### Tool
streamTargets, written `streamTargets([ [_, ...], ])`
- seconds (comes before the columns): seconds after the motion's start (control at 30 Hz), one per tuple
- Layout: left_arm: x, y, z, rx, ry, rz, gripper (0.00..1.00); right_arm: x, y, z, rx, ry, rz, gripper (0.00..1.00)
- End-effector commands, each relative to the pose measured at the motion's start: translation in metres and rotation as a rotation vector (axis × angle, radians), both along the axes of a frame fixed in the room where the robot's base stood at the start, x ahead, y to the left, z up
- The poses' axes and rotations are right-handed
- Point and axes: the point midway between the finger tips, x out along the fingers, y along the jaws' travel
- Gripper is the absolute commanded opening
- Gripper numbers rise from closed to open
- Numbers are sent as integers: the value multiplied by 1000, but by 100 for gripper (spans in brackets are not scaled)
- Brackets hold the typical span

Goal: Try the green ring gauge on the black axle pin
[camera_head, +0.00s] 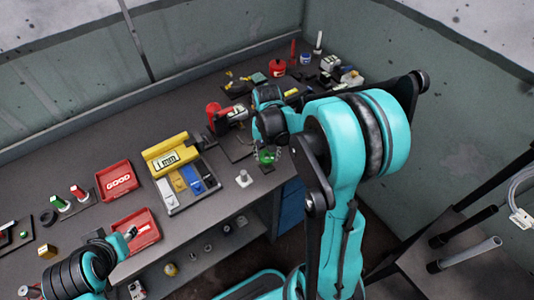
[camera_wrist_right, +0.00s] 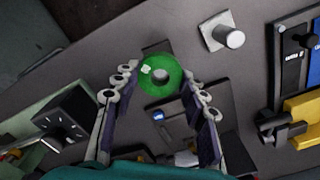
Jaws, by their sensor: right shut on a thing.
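The green ring gauge (camera_wrist_right: 178,89) is held between the two fingertips of my right gripper (camera_wrist_right: 160,82), its open hole facing the wrist camera. In the head view the green ring (camera_head: 266,157) shows below my right gripper (camera_head: 268,148), over the front part of the bench. A grey patch shows through the ring's hole; I cannot tell what it is. I cannot make out the black axle pin for certain; the ring and arm may hide it. My left gripper (camera_head: 130,234) is at the red tray at lower left, too small to read its fingers.
A pale pin on a square base (camera_head: 244,179) stands near the ring. A yellow device with a display (camera_head: 168,156) and a tray of coloured blocks are left of it. A red GOOD tray (camera_head: 118,181) and another red tray (camera_head: 147,219) lie farther left. Cluttered tools fill the far right.

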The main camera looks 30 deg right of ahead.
Motion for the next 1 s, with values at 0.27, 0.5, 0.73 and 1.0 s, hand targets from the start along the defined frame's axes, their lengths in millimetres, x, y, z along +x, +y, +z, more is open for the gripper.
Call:
streamTargets([
  [0.27, 0, 0, 10, 0, 0, 0, 40, 0, 0, 13, 0, 0, 0, 8],
  [0.5, 0, 0, 18, 0, 0, 0, 40, 0, 0, 23, 0, 0, 0, 8],
  [0.73, 0, 0, 25, 0, 0, 0, 40, 0, 0, 33, 0, 0, 0, 8],
  [1.0, 0, 0, 33, 0, 0, 0, 40, 0, 0, 45, 0, 0, 0, 8],
])
